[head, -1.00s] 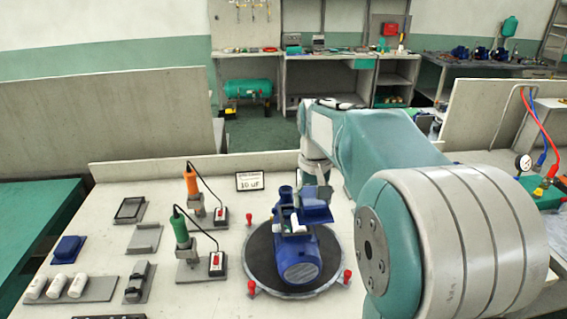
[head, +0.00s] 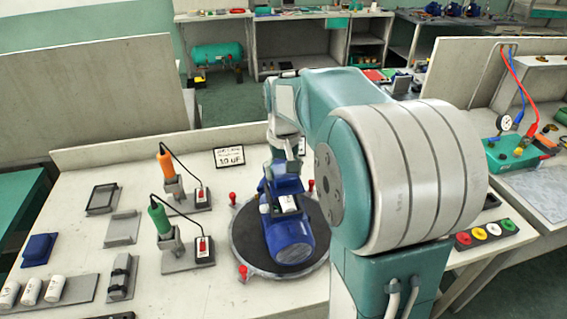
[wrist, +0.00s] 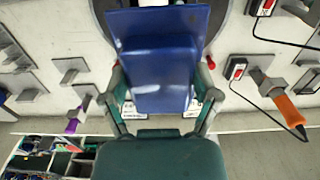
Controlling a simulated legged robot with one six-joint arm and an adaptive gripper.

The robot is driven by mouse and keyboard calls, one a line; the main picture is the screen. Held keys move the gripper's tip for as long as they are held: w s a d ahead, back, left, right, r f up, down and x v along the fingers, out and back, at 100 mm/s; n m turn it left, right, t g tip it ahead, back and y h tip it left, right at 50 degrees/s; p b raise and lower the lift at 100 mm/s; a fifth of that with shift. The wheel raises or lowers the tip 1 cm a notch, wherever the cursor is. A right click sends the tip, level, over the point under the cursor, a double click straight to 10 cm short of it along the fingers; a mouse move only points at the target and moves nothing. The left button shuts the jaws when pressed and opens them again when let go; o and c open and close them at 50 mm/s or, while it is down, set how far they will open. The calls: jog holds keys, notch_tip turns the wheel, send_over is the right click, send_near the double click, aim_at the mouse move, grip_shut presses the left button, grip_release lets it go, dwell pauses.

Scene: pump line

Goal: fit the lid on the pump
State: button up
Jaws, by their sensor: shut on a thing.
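The blue pump (head: 288,240) lies on a dark round turntable (head: 240,245) in the head view. A white cylinder (head: 287,203) shows in the opening on its top. My gripper (head: 280,178) is over the pump's far end, partly hidden by my arm. It is shut on the blue lid (head: 287,186), a shallow rectangular cover. In the wrist view the lid (wrist: 155,60) lies between the two fingers of my gripper (wrist: 160,88) and hides most of the pump. I cannot tell whether the lid touches the pump.
Red clamps (head: 243,271) stand around the turntable's rim. Two corded tools, orange (head: 166,166) and green (head: 159,221), stand left of it. A blue part (head: 40,248) and white cylinders (head: 31,291) lie at the far left. A small sign (head: 229,156) stands behind.

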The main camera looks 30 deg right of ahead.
jog(key=shift+f, duration=1.25)
jog(key=shift+s+f, duration=0.1)
jog(key=shift+f, duration=1.6)
dwell(1.3)
jog(key=o, duration=1)
jog(key=shift+c, duration=0.2)
jog(key=shift+r, duration=0.1)
jog(key=shift+r, duration=2.95)
notch_tip(320, 180, up, 12)
jog(key=shift+a+f, duration=0.1)
